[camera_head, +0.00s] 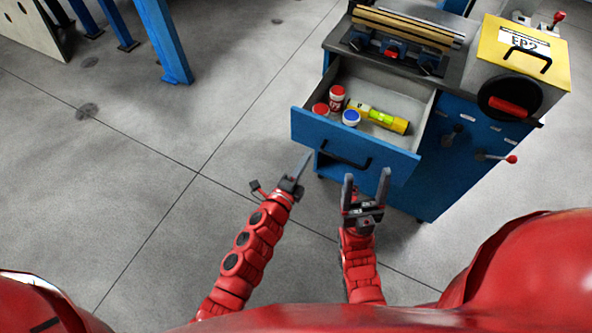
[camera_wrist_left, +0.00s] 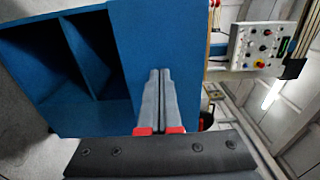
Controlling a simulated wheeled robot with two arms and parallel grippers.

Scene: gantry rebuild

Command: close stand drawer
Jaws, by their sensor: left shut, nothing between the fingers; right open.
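The blue stand drawer (camera_head: 352,141) is pulled out from the stand (camera_head: 432,185) in the head view. Its front has a black handle (camera_head: 344,161). Inside lie several small red- and blue-capped jars (camera_head: 337,97) and a yellow tube (camera_head: 385,119). My left gripper (camera_head: 304,163) is shut and empty, just in front of the drawer front's left part. In the left wrist view its closed fingers (camera_wrist_left: 158,100) point at a blue panel (camera_wrist_left: 178,35); I cannot tell whether they touch. My right gripper (camera_head: 366,182) is open and empty, in front of the drawer, below the handle in the picture.
On the stand's top are a clamp-like fixture (camera_head: 400,35) and a yellow-topped box (camera_head: 525,50). Levers with red knobs (camera_head: 511,159) stick out from the stand's right side. Blue posts (camera_head: 165,40) stand at the upper left. The grey floor (camera_head: 130,180) at left is clear.

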